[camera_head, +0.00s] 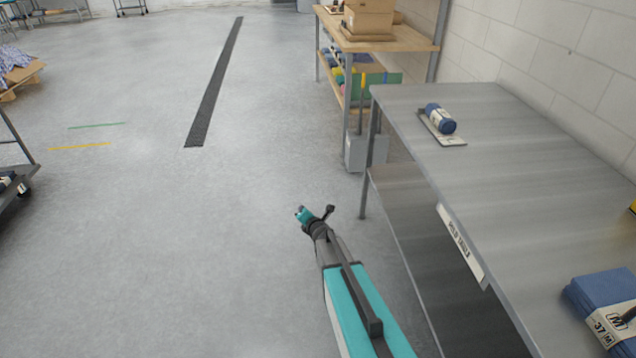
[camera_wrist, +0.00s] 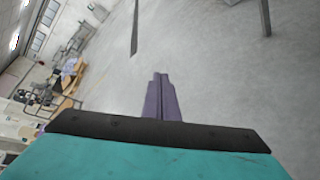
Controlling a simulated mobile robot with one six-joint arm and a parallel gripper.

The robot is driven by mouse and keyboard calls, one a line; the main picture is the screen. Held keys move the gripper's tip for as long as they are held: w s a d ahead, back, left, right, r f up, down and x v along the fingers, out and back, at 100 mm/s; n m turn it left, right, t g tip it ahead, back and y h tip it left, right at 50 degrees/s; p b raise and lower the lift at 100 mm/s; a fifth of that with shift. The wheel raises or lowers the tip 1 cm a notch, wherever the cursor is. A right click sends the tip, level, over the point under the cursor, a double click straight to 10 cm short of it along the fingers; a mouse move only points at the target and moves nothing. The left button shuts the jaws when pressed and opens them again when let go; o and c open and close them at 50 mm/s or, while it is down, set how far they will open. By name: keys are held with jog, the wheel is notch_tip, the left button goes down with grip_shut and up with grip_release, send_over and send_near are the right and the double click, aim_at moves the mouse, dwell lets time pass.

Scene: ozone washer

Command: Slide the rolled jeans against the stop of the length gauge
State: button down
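The rolled jeans (camera_head: 440,117), a blue roll with a pale label band, lie on the far part of the grey table, to the right of my gripper. They rest on a thin grey plate, which looks like the length gauge (camera_head: 452,141). The stop is too small to make out, so I cannot tell whether the roll touches it. My gripper (camera_head: 315,213) is over open floor left of the table, well apart from the roll. In the wrist view its purple fingers (camera_wrist: 161,88) are together with nothing between them.
The grey table (camera_head: 530,165) has a "FOLD TABLE" sign (camera_head: 460,243) on its front edge and a lower shelf. Folded blue jeans (camera_head: 597,291) lie at its near right. A wooden shelf unit (camera_head: 376,44) with boxes stands behind.

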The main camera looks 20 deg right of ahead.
jog(key=s+a+f+m+g+h+b, duration=0.1)
jog(key=s+a+f+m+g, duration=0.4)
jog(key=s+f, duration=0.7)
jog(key=s+a+f+m+g+b, duration=0.1)
jog(key=s+a+f+m+g, duration=0.45)
jog(key=s+f, duration=0.65)
jog(key=s+a+m+g, duration=0.2)
jog(key=s+a+m, duration=0.1)
jog(key=s, duration=0.7)
jog(key=s+a+r+m+g+y, duration=0.1)
jog(key=s+a+m+g, duration=0.2)
jog(key=s+m, duration=0.3)
jog(key=s+a+r+m+g+y, duration=0.1)
jog(key=s+a+m+g, duration=0.2)
jog(key=s, duration=1.2)
jog(key=shift+s+r+m, duration=0.2)
jog(key=shift+s+m, duration=0.2)
jog(key=shift+m, duration=0.55)
jog(key=shift+g, duration=0.25)
